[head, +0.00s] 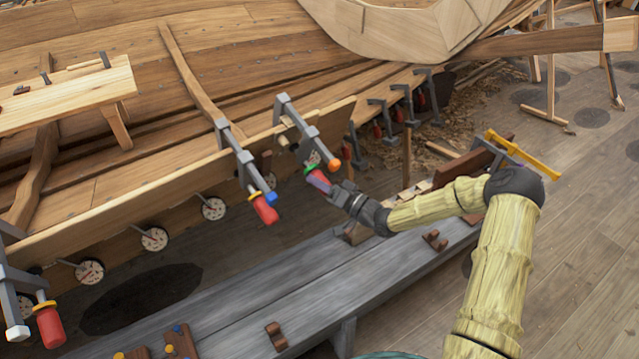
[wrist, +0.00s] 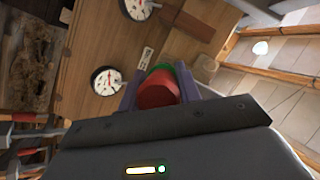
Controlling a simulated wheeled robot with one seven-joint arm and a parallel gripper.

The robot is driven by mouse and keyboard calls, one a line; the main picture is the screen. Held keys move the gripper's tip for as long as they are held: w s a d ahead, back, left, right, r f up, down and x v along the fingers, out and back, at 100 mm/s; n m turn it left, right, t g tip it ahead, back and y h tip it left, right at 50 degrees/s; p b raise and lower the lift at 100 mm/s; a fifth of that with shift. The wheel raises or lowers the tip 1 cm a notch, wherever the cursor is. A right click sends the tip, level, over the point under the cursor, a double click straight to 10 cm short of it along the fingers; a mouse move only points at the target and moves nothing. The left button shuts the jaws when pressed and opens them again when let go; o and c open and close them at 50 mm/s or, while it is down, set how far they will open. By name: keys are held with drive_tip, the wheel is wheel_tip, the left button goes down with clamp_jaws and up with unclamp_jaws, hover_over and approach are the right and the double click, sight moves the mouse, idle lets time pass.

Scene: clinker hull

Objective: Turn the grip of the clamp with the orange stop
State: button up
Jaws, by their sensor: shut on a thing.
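The clamp with the orange stop (head: 334,165) sits on the hull's plank edge near the middle of the head view. Its grey bar (head: 292,113) slants down to the right, and its red grip with a green collar (head: 312,169) hangs at the lower end. My gripper (head: 321,182) reaches in from the right and is shut around that grip. In the wrist view the red grip (wrist: 158,94) lies between the two purple fingers, with the green collar beyond it. The fingers hide part of the grip.
A clamp with a blue stop (head: 270,197) is close on the left. A clamp with a white stop (head: 18,334) is at far left. Several dial gauges (head: 213,208) line the plank. A long grey bench (head: 300,280) runs below. A yellow-barred clamp (head: 522,155) lies behind my arm.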

drive_tip(key=o, duration=1)
drive_tip(key=b+v, duration=0.1)
drive_tip(key=v, duration=1.6)
drive_tip(key=shift+d, duration=0.2)
drive_tip(key=shift+s+f, duration=0.1)
